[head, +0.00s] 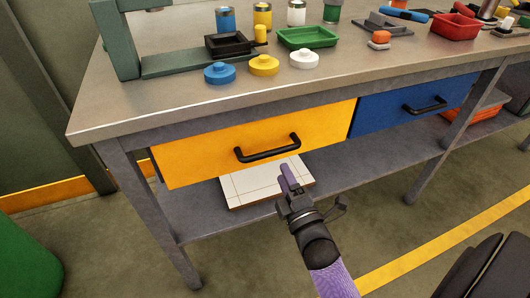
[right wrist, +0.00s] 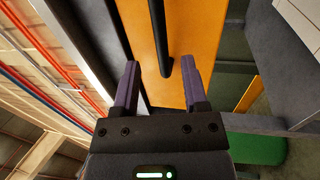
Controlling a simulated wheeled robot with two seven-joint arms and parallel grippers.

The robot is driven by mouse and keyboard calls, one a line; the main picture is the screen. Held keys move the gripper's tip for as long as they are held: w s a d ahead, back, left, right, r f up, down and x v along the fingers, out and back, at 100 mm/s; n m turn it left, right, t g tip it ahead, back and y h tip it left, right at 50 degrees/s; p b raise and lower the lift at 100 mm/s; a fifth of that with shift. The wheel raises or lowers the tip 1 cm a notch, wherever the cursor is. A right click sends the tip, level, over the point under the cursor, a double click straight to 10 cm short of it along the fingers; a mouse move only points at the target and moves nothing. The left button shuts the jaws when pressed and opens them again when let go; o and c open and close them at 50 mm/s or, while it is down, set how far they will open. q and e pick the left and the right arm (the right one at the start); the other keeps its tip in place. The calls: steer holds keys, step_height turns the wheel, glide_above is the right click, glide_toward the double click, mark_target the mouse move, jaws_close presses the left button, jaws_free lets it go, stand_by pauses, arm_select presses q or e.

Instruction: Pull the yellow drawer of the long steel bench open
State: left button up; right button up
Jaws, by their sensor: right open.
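The steel bench (head: 110,112) has a yellow drawer (head: 200,155) on the left with a black bar handle (head: 267,152). The drawer front looks shut, roughly level with the blue one. My right gripper (head: 287,178) is open and empty, just below the right part of the handle in the head view. In the right wrist view, the yellow drawer (right wrist: 185,25) fills the middle, and the handle (right wrist: 158,35) runs into the gap between the open fingers (right wrist: 163,82). I see no finger touching it. My left gripper is out of view.
A blue drawer (head: 385,115) with its own handle is to the right. A white tiled board (head: 240,188) lies on the lower shelf below. Colored knobs, cups and trays, including a green tray (head: 307,37), stand on the bench top. Floor in front is clear.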

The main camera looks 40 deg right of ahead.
mark_target(273, 150)
steer(key=b+x, duration=0.2)
steer(key=x, duration=0.5)
steer(key=shift+f, duration=0.1)
steer(key=shift+d, duration=0.1)
steer(key=c, duration=0.7)
jaws_close()
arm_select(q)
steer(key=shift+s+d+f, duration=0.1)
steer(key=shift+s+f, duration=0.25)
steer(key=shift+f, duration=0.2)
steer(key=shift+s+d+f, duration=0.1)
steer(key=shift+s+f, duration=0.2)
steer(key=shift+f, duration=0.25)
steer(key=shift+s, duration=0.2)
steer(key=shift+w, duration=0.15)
